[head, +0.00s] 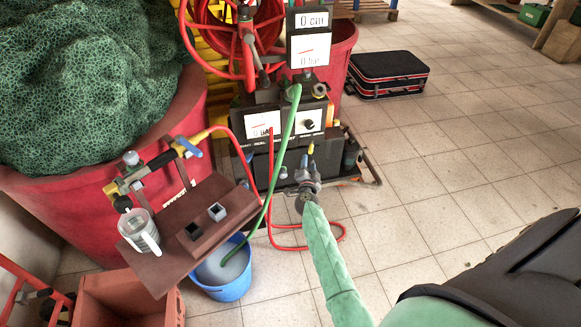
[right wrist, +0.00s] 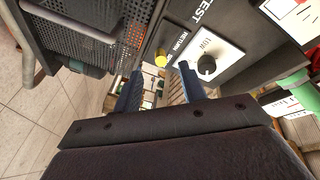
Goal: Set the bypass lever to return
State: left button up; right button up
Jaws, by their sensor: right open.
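The bypass lever shows as a yellow knob (right wrist: 160,58) in the right wrist view, beside a "RETURN" label on the black machine's panel. Its yellow tip also shows small in the head view (head: 311,149), low on the front of the machine (head: 262,157). My right gripper (right wrist: 160,73) is open. Its two blue fingers stand on either side of the yellow knob in the picture, with a gap to each; whether the knob lies between the tips or just beyond them I cannot tell. In the head view my right gripper (head: 307,162) is at the machine's front. The lever's shaft is hidden. My left gripper is not in view.
A black dial (right wrist: 207,66) on a white plate sits right of the lever. A green hose (head: 275,170) and red hose (head: 342,232) hang near the machine. A blue bucket (head: 228,290) and brown tray (head: 160,265) stand left.

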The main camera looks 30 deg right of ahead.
aim_at(310, 152)
jog(key=shift+w+d+r+m+g+h+b, duration=0.3)
jog(key=shift+w+m+g+h, duration=0.15)
jog(key=shift+m+h, duration=0.4)
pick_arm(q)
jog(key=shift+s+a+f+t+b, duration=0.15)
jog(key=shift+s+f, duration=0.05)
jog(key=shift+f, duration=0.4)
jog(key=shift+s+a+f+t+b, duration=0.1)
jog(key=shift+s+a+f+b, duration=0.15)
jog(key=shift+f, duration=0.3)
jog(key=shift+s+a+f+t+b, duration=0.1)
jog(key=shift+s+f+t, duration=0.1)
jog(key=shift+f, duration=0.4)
pick_arm(e)
jog(key=shift+x, duration=3.7)
jog(key=shift+f, duration=0.15)
jog(key=shift+w+a, duration=0.1)
grip_shut()
